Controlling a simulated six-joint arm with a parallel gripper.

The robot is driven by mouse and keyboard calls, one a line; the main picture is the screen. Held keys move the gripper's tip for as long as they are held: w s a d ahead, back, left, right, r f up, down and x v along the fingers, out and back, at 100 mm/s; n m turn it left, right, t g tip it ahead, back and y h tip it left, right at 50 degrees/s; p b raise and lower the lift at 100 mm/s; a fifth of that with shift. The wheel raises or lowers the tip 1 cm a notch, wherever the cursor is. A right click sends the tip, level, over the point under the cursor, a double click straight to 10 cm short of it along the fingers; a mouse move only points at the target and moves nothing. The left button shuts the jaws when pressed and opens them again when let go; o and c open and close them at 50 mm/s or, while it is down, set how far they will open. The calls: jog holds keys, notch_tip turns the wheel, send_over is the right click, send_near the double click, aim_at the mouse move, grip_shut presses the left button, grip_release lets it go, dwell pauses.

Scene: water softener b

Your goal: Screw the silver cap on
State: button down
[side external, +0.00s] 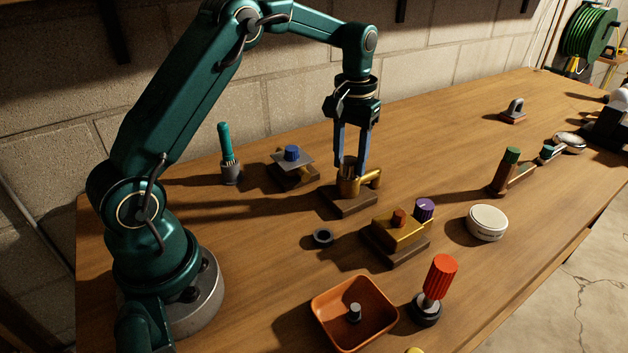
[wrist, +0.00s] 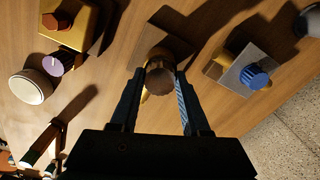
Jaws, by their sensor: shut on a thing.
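The silver cap (side external: 349,167) sits at the top of a brass fitting (side external: 371,176) with a side outlet, which stands on a dark wooden block (side external: 346,205). My gripper (side external: 350,172) points straight down over the fitting, its two blue fingers shut on the cap from either side. In the wrist view the cap is a ridged round top (wrist: 160,78) between the fingertips (wrist: 160,74), looking brownish in the shade. The fingers partly hide the cap in the side view. I cannot tell how far it sits on the thread.
A blue-knobbed valve (side external: 292,153) stands behind left. A brass block with orange and purple knobs (side external: 400,232) stands at front right. A dark ring (side external: 323,237), an orange tray (side external: 355,313) and a red-handled tool (side external: 439,277) lie nearer the front. A white round tin (side external: 487,222) is at right.

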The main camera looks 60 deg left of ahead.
jog(key=m, duration=1.1)
jog(key=shift+m, duration=0.3)
jog(key=c, duration=0.7)
grip_release()
jog(key=shift+m, duration=0.8)
jog(key=o, duration=0.4)
jog(key=shift+r, duration=0.1)
